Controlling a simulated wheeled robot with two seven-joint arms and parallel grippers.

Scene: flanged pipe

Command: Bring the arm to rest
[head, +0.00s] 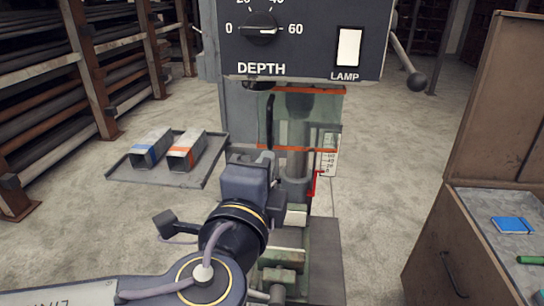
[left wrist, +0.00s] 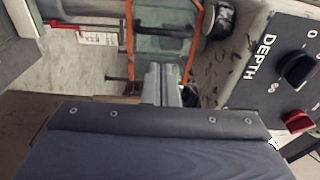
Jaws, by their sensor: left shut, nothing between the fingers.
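My left arm (head: 232,235) comes in from the lower left in the head view. Its gripper (head: 266,158) is in front of the drill press, near the clear guard with orange edges (head: 302,105). In the left wrist view the gripper's fingers (left wrist: 162,84) are together, with nothing held between them, and the guard (left wrist: 160,48) is close beyond them. Whether they touch the guard is hard to tell. The dark gripper body fills the lower part of that view. My right gripper is not in view.
The press's control panel (head: 305,38) is above the gripper; a green vise (head: 283,255) is below it. A depth scale with red pointer (head: 315,182) is at right. A tray (head: 190,180) holds two square tubes. A brown cabinet (head: 450,255) stands right. Floor between is clear.

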